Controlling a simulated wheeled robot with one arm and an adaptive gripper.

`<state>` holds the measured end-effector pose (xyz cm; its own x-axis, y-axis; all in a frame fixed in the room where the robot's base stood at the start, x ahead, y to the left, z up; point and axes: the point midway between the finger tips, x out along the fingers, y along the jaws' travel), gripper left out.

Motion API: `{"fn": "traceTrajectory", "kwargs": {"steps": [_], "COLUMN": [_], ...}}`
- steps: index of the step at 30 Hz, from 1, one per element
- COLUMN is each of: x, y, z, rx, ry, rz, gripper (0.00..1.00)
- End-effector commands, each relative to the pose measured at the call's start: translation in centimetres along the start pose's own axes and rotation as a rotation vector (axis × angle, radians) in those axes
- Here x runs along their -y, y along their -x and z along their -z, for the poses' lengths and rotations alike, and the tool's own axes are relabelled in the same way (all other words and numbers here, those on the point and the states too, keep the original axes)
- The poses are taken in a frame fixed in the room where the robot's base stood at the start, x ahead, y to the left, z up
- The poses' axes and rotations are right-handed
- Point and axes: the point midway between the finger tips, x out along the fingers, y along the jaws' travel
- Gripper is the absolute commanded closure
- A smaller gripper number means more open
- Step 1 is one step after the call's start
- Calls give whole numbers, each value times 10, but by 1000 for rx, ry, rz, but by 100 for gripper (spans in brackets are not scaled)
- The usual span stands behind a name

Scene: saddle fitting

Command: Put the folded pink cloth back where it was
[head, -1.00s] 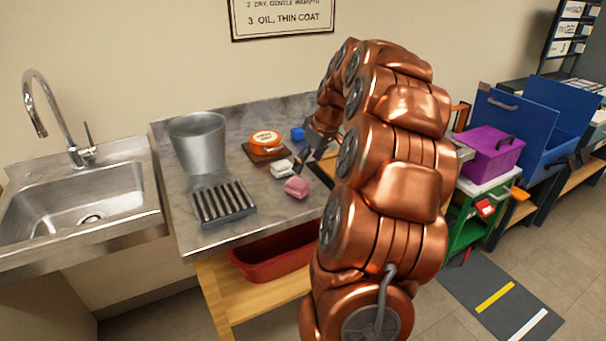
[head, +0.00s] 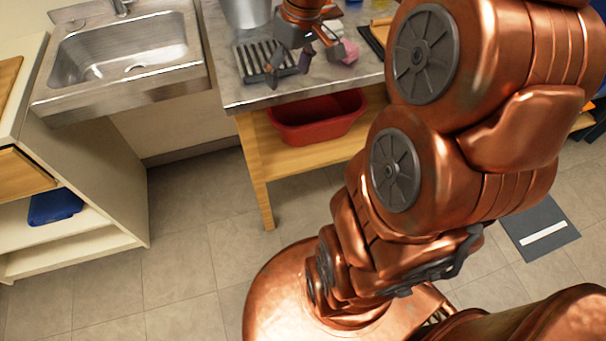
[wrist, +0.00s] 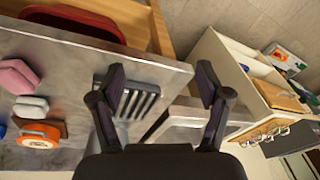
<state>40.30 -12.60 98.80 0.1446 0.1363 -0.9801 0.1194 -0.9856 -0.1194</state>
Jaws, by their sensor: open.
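The folded pink cloth (head: 346,51) lies on the grey worktop, right of the slotted rack, partly behind my gripper in the head view. It also shows at the left edge of the wrist view (wrist: 18,77). A white folded piece (wrist: 30,106) lies beside it. My gripper (head: 288,70) is open and empty, over or near the slotted dark rack (head: 249,64), to the left of the cloth. In the wrist view its two fingers (wrist: 161,82) are spread wide, with the rack (wrist: 140,104) beyond them and the cloth well outside them.
A metal bucket (head: 247,10) stands behind the rack. An orange round tin (wrist: 38,134) sits on a brown base. A red bin (head: 318,118) is on the shelf below the worktop. The sink (head: 125,50) is to the left. The floor in front is clear.

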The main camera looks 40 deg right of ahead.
Motion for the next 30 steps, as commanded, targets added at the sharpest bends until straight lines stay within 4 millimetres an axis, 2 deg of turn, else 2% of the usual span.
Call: {"fn": "traceTrajectory", "kwargs": {"steps": [1, 6, 12, 15, 19, 23, 30], "x": [25, 84, 126, 135, 141, 142, 142], "y": [-4, -21, -38, -45, -51, -53, -53], "z": [-14, -68, -142, -172, -198, -206, -207], "rx": [30, 133, 235, 271, 302, 310, 311], "ry": [8, -15, -60, -85, -109, -120, -122], "rz": [1, -15, -63, -89, -112, -121, -121], "gripper": [24, 24, 24, 24, 24, 24, 24]}}
